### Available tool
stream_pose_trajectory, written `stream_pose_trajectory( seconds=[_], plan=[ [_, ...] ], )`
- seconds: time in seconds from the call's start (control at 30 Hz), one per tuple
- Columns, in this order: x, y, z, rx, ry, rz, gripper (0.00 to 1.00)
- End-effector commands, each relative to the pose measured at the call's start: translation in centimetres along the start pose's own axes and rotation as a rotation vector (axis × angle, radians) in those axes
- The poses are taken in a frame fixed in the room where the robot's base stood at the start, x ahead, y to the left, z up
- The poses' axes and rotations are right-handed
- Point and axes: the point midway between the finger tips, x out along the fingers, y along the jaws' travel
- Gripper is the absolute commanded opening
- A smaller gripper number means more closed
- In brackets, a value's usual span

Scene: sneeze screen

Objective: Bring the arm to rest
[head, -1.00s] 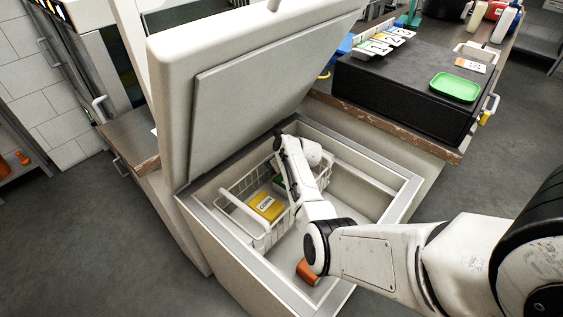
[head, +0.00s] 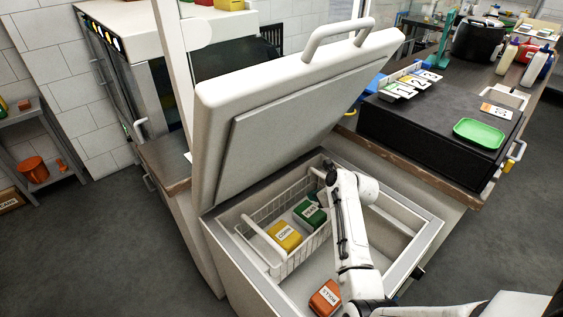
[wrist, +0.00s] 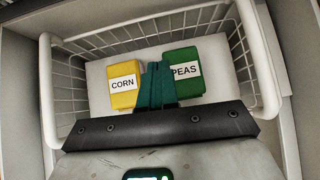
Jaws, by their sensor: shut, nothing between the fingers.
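My gripper shows in the wrist view (wrist: 155,85) with its teal fingers together and nothing between them. It is over the white wire basket (wrist: 262,60) inside the open chest freezer. The yellow CORN box (wrist: 122,85) lies left of the fingers and the green PEAS box (wrist: 188,70) right of them, partly covered by them. In the head view my arm reaches down into the freezer (head: 232,262), and the fingertips are hidden. The CORN box (head: 285,235) and PEAS box (head: 309,212) sit in the basket (head: 262,245).
The raised freezer lid (head: 290,130) stands at the left of my arm. An orange ROLLS box (head: 326,298) lies on the freezer floor outside the basket. A counter with a black case (head: 420,125) and a green tray (head: 479,132) is at the right.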

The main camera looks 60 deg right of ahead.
Motion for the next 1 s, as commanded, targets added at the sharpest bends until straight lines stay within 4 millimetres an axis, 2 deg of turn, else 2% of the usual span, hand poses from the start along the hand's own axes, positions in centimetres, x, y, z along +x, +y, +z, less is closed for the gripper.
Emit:
stream_pose_trajectory(
  seconds=[0.27,0.37,0.47,0.67,0.87,1.0],
  plan=[
    [0.0,0.1,-0.1,-0.009,0.003,0.002,0.00],
    [-0.3,1.6,-0.9,-0.150,0.037,0.019,0.00],
    [-0.9,4.3,-2.3,-0.413,0.095,0.059,0.00],
    [-3.3,10.8,-5.8,-1.081,0.201,0.207,0.00],
    [-7.0,16.9,-9.5,-1.731,0.237,0.418,0.00],
    [-10.2,20.6,-12.1,-2.165,0.210,0.595,0.00]
  ],
)
